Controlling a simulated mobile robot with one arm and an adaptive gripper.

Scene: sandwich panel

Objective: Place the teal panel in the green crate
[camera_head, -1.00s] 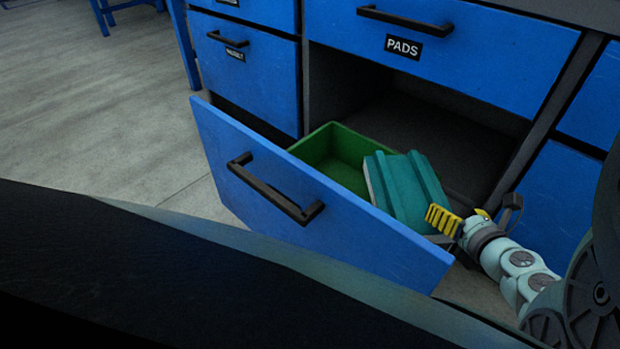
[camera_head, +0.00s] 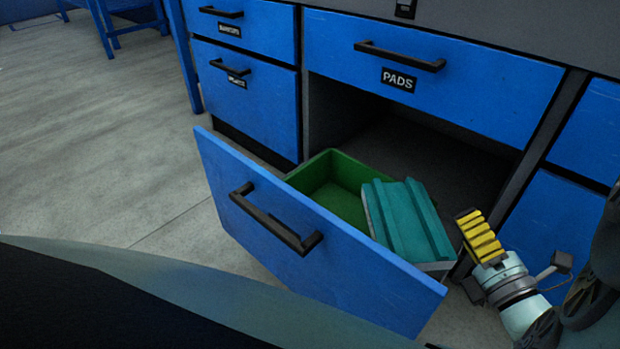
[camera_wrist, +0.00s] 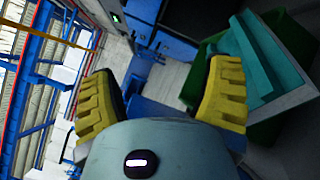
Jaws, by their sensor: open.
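The teal panel (camera_head: 407,221) is a ridged slab with a pale edge. In the head view it lies tilted over the right part of the green crate (camera_head: 325,169), which stands inside the pulled-out blue drawer. The left part of the crate is empty. My gripper (camera_head: 470,225) is to the right of the panel, clear of it. In the wrist view my gripper (camera_wrist: 165,95) has its yellow ribbed fingers wide apart with nothing between them. The panel (camera_wrist: 262,62) and the crate (camera_wrist: 293,38) also show there, beyond the right finger.
The open drawer's blue front (camera_head: 300,240) with its dark handle stands before the crate. A closed drawer marked PADS (camera_head: 430,70) is above the dark opening. Closed blue drawers (camera_head: 245,95) are to the left. Open grey floor (camera_head: 100,150) lies at far left.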

